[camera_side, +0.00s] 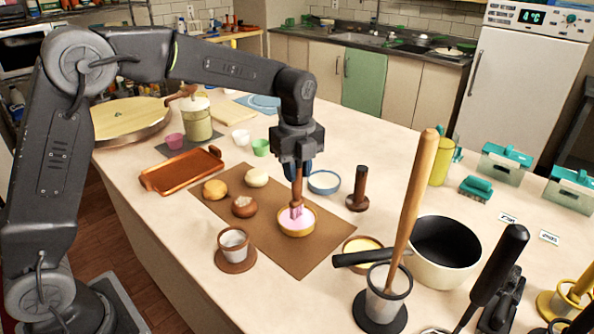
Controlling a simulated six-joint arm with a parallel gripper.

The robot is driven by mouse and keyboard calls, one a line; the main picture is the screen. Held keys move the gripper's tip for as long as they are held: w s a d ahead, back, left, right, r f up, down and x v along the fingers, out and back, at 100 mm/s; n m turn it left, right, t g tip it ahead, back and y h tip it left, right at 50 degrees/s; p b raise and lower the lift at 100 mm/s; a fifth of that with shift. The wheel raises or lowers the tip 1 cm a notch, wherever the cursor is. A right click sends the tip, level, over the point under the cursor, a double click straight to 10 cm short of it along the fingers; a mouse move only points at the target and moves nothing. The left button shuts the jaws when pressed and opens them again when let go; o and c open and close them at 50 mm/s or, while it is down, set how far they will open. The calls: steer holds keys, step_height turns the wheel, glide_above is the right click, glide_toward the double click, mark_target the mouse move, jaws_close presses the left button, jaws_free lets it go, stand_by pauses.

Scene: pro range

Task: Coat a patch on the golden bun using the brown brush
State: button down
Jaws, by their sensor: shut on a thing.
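The golden bun (215,190) sits on the brown mat (282,262), at its left end. My gripper (297,165) points down over the mat and is shut on the brown brush (297,186), which hangs upright. The brush's pinkish lower end is at a small tan-rimmed bowl (297,234) of pink stuff, to the right of the golden bun. It appears to be in the pink stuff, but I cannot tell how deep. The fingertips are partly hidden in shadow. No pink shows on the golden bun.
A pale bun (256,177) and a dark brown bun (244,207) lie between the golden bun and the bowl. A copper tray (182,171) lies behind left. A blue bowl (324,182) and dark stamp (358,190) stand right. A cup (233,243) stands in front.

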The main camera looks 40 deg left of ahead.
steer(key=shift+r, duration=3.15)
